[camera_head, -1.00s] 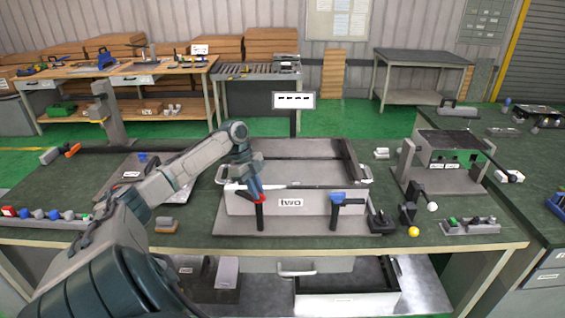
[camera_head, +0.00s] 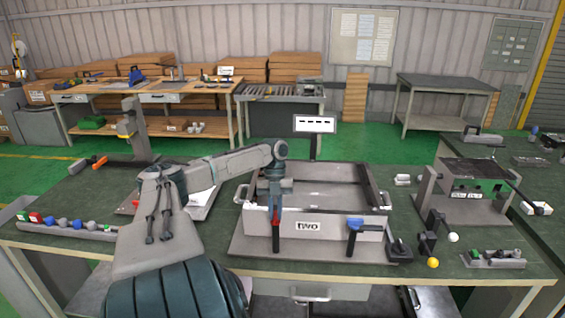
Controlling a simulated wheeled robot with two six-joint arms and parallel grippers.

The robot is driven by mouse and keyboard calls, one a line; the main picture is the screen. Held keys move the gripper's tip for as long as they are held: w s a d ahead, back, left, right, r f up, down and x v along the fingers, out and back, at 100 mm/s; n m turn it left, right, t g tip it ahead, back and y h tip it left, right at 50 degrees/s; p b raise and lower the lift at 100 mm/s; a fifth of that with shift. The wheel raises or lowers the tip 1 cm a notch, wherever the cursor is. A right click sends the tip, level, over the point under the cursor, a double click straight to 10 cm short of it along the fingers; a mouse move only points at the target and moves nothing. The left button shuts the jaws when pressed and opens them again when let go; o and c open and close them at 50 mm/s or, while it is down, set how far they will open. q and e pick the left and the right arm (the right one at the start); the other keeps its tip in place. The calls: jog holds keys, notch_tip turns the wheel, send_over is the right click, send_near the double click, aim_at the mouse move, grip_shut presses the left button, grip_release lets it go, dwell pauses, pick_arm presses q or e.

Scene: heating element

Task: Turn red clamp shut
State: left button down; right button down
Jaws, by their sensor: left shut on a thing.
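The red clamp (camera_head: 276,216) stands at the front left of the grey box labelled "two" (camera_head: 345,231), on a dark post. Its visible red part is narrow and upright. My left gripper (camera_head: 275,202) points down from above and is shut on the red clamp's top, which the fingers partly hide. A blue clamp (camera_head: 355,223) sits at the box's front right, its blue top lying sideways. My right gripper is not in view.
A sign (camera_head: 314,124) stands behind the box. A rack of coloured knobs (camera_head: 65,226) lies at the left. The box's inside looks empty.

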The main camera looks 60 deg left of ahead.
pick_arm(q)
jog(key=shift+m, duration=0.6)
jog(key=shift+y, duration=0.3)
jog(key=c, duration=1.4)
grip_release()
jog(key=shift+c, duration=0.2)
jog(key=shift+w+b, duration=0.1)
jog(key=shift+b, duration=0.2)
